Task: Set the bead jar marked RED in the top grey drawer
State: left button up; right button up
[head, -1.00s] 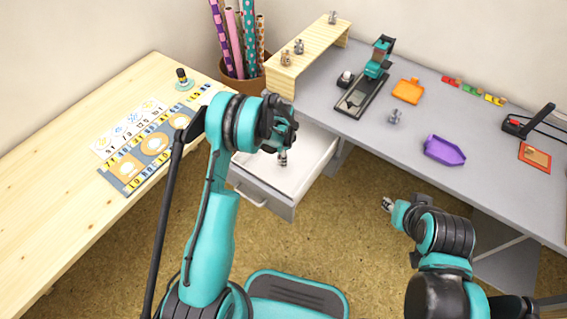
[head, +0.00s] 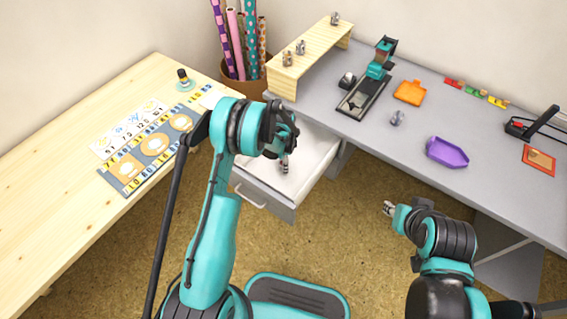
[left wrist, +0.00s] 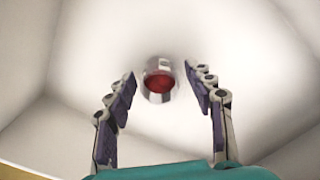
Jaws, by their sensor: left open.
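The bead jar (left wrist: 159,82), a small clear jar with red contents, is in the left wrist view inside the white drawer interior (left wrist: 60,120). It lies in the gap between my left fingers, with space on both sides; its label is not readable. My left gripper (left wrist: 165,92) is open. In the head view my left gripper (head: 284,167) points down into the pulled-out top grey drawer (head: 318,165) under the desk; the jar cannot be told apart from the fingers there. My right gripper (head: 389,208) is off the desk's front edge, too small to tell open or shut.
Several similar jars stand on the wooden shelf (head: 284,74) and one jar (head: 397,118) stands on the grey desk (head: 350,125). A purple tray (head: 447,152) and an orange pad (head: 409,92) lie on the desk. A wooden table (head: 75,145) is on the left.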

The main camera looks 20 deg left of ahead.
pick_arm(q)
jog(key=s+r+n+t+p, duration=0.25)
jog(key=s+r, duration=0.25)
jog(key=r, duration=1.1)
jog(key=s+r+n+t+p, duration=0.1)
jog(key=s+r+n+p, duration=0.3)
jog(key=r, duration=1.1)
jog(key=s+r+n+t+b, duration=0.1)
jog(key=s+r+n+t, duration=0.1)
jog(key=s, duration=0.6)
jog(key=s+r+n+t+b, duration=0.1)
jog(key=s+n, duration=0.3)
jog(key=s, duration=0.5)
jog(key=shift+a+r+t, duration=0.15)
jog(key=shift+r+t, duration=0.2)
jog(key=shift+r, duration=0.4)
jog(key=shift+n, duration=0.25)
